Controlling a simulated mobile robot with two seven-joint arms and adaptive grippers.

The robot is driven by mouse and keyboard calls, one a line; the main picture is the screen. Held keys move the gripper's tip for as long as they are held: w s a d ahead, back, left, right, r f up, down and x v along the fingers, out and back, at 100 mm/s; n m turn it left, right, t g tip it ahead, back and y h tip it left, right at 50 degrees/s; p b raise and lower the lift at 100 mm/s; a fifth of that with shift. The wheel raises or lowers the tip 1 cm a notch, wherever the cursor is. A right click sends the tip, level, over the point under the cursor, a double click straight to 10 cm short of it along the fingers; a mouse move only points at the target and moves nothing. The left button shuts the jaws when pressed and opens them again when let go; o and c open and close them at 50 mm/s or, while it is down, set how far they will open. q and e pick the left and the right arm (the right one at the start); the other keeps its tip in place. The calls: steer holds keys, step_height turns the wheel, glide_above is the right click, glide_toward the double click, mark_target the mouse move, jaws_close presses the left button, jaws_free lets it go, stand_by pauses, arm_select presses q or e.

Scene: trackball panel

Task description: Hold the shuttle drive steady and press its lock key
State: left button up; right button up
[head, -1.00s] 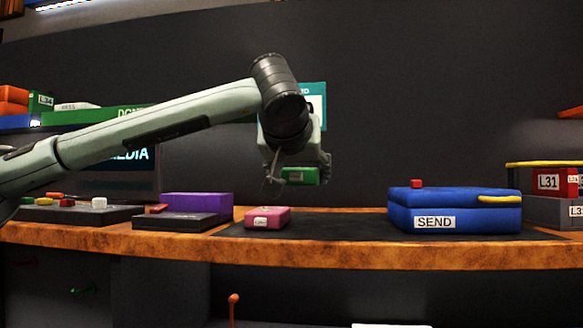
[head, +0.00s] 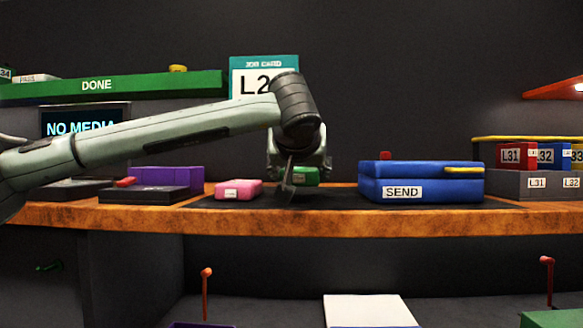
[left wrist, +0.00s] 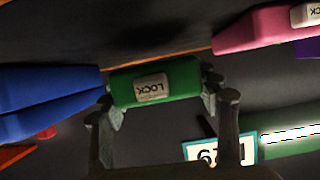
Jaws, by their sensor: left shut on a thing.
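My left gripper (head: 298,172) is shut on a green block (head: 307,177) and holds it low over the dark mat, between the pink block and the blue SEND box. In the left wrist view the green block (left wrist: 155,82) lies between the fingers, with a pale LOCK label showing upside down. In the head view it is partly hidden by a dark finger. A purple box (head: 175,179) stands with a flat black unit (head: 150,193) and a small red piece (head: 125,182). I cannot tell which thing is the shuttle drive. My right gripper is not in view.
A pink block (head: 238,189) lies on the dark mat (head: 330,198). A blue SEND box (head: 420,172) with a red knob stands right. A grey rack (head: 520,185) holds labelled blocks. A green DONE shelf (head: 130,86) and job card (head: 250,75) are behind. Mat is clear near the gripper.

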arm_select(q)
steer(key=shift+w+d+f, duration=0.35)
steer(key=shift+d+f, duration=0.25)
steer(key=shift+w+d+f, duration=0.35)
steer(key=shift+d+f, duration=0.2)
steer(key=shift+d, duration=0.05)
steer(key=shift+f+b, duration=0.3)
steer(key=shift+b, duration=0.1)
steer(key=o, duration=1.1)
steer(key=shift+s, duration=0.1)
